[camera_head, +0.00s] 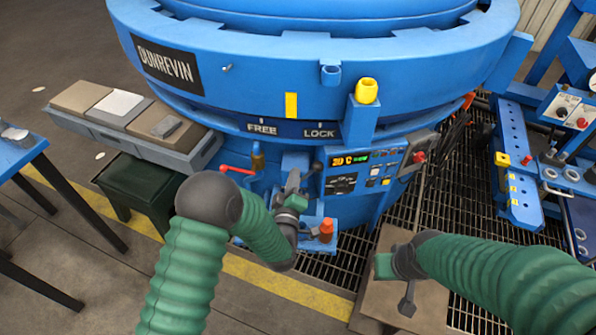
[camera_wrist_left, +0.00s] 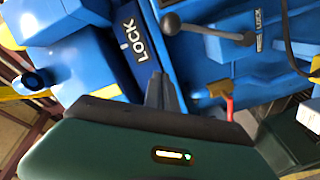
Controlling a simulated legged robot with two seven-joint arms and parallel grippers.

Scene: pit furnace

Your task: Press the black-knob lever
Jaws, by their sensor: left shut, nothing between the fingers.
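In the left wrist view, the black-knob lever (camera_wrist_left: 205,30) sticks out from a blue housing, its round black knob at the left end and a LOCK label beside its base. In the head view, a small dark knob (camera_head: 317,167) shows just right of my left gripper and seems to be the same lever. My left gripper (camera_head: 292,180) is in front of the blue furnace, shut and empty; its fingertips (camera_wrist_left: 160,78) are apart from the knob in the wrist view. My right gripper (camera_head: 407,305) hangs low at the right, above a brown surface; its finger gap is unclear.
The furnace's control panel (camera_head: 362,170) is right of my left gripper. A red-handled lever (camera_head: 236,170) is to its left. An orange-red knob (camera_head: 327,229) stands below. A grey bench (camera_head: 190,140), green box (camera_head: 140,188) and blue table (camera_head: 15,152) lie left.

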